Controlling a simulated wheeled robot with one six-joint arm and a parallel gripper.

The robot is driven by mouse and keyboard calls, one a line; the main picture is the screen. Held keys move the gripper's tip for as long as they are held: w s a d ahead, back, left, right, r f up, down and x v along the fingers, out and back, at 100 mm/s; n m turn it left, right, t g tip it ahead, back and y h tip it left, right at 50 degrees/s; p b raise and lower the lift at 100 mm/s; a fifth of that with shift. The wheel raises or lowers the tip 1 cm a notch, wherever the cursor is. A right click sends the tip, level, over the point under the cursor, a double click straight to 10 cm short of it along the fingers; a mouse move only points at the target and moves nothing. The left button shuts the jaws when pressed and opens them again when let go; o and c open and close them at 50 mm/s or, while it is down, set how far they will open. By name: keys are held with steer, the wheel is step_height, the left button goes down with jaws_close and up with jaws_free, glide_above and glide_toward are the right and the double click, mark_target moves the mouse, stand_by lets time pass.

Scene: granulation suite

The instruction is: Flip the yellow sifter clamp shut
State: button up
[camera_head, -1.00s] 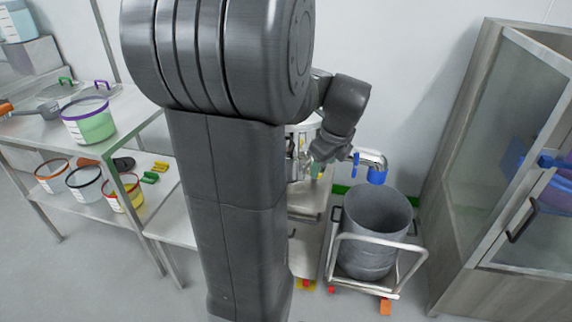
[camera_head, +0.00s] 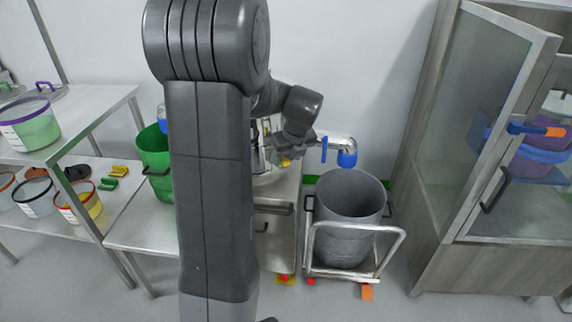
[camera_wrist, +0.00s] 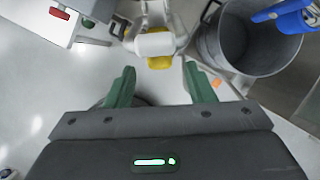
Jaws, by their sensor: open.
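The yellow sifter clamp (camera_wrist: 159,62) shows in the wrist view as a yellow end under a white rounded part (camera_wrist: 154,43). My gripper (camera_wrist: 159,71) is open, with its green fingers to either side of and just short of the clamp. Nothing is held, and I cannot tell whether a finger touches it. In the head view a small yellow patch (camera_head: 285,162) shows below my wrist. My arm hides most of the sifter there. Its metal spout (camera_head: 332,139) with a blue end (camera_head: 347,159) sticks out to the right.
A grey drum (camera_head: 350,197) stands on a wheeled cart (camera_head: 356,262) under the spout. A cabinet with an open glass door (camera_head: 505,100) is at the right. A shelf table (camera_head: 105,100) with tubs and a green bin (camera_head: 155,165) are at the left. Floor in front is clear.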

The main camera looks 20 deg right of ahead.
mark_target(286, 162)
steer(key=shift+x, duration=1.7)
jaws_close()
